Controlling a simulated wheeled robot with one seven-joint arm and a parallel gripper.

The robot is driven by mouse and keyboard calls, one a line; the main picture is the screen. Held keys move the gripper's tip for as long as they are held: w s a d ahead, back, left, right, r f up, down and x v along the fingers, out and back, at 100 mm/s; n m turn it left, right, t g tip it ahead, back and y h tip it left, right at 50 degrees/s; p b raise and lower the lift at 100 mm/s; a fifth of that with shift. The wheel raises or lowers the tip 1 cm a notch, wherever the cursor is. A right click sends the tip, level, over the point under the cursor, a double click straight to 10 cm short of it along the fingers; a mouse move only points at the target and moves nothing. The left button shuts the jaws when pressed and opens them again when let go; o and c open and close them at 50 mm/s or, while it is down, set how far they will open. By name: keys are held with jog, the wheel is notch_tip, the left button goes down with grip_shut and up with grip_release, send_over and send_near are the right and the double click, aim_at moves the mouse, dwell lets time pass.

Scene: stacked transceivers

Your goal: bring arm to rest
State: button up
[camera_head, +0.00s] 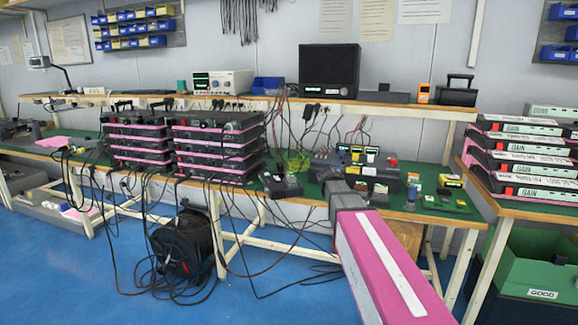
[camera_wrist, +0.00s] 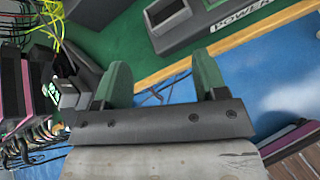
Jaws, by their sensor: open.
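My arm reaches out from the lower right of the head view, pink with a white stripe, and its dark end is over the front edge of the green-topped bench (camera_head: 290,205). In the wrist view my gripper (camera_wrist: 160,82) shows two green fingers standing well apart, with nothing between them. Blue floor and the wooden bench edge show beyond the fingers. The fingertips are hard to make out in the head view.
More units (camera_head: 525,155) are stacked at right above a green bin (camera_head: 540,270). Test equipment (camera_head: 355,168) sits behind my arm's end. The blue floor in front is partly open.

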jog(key=s+f+m+g+y, duration=0.2)
jog(key=s+f+m+g, duration=0.3)
jog(key=s+f+m, duration=0.7)
jog(key=s+f+m+g+y, duration=0.2)
jog(key=s+f+m+g, duration=0.4)
jog(key=s+f+m, duration=0.6)
jog(key=s+m, duration=0.3)
jog(key=s, duration=0.5)
jog(key=shift+s+a, duration=0.15)
jog(key=shift+a, duration=0.25)
